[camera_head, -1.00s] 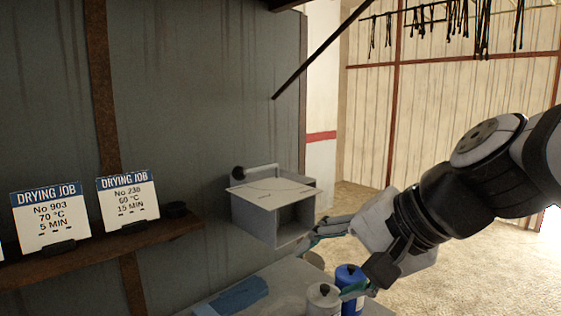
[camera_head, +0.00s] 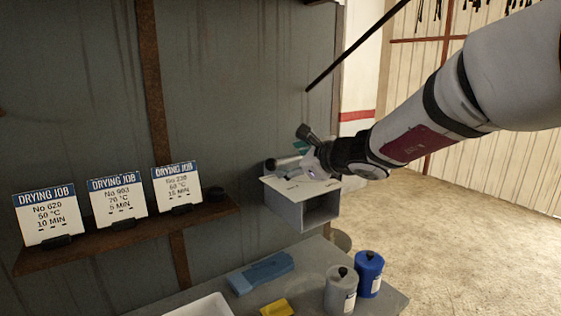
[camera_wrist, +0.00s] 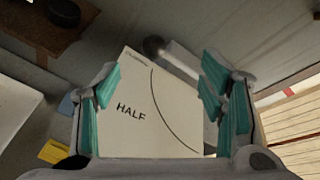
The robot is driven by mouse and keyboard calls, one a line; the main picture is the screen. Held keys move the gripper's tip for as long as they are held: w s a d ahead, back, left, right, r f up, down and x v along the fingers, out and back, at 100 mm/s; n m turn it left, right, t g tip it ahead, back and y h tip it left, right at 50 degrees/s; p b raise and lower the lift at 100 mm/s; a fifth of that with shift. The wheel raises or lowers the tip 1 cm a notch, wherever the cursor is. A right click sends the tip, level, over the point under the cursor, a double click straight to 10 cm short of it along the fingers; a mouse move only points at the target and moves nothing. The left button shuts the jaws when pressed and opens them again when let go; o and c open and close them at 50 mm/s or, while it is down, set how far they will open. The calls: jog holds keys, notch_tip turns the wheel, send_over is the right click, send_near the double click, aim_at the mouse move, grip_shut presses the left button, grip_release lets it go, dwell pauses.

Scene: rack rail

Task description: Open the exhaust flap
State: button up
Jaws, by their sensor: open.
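A grey box (camera_head: 288,212) with an open front is fixed to the wall, and I take it for the exhaust housing. A pale plate (camera_head: 300,188) on its top bears a curved line and the word HALF in the wrist view (camera_wrist: 130,108). A light bar handle (camera_head: 285,163) with a dark round end (camera_wrist: 154,46) lies along the plate's wall side. My gripper (camera_head: 303,150) is just above the plate and handle. In the wrist view my gripper (camera_wrist: 160,97) is open and empty, its teal pads apart, with the bar ahead, nearer the right finger. I cannot tell any contact.
A rusty shelf (camera_head: 120,236) at left holds several drying job cards (camera_head: 118,197). On the bench (camera_head: 300,280) below stand a grey canister (camera_head: 340,292) and a blue canister (camera_head: 369,274), near a blue block (camera_head: 261,273), a yellow item (camera_head: 276,307) and a white tray (camera_head: 205,306).

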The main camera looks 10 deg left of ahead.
aim_at(276, 162)
jog(key=x, duration=1)
jog(key=shift+w+a+p, duration=0.15)
jog(key=shift+p, duration=0.25)
grip_shut()
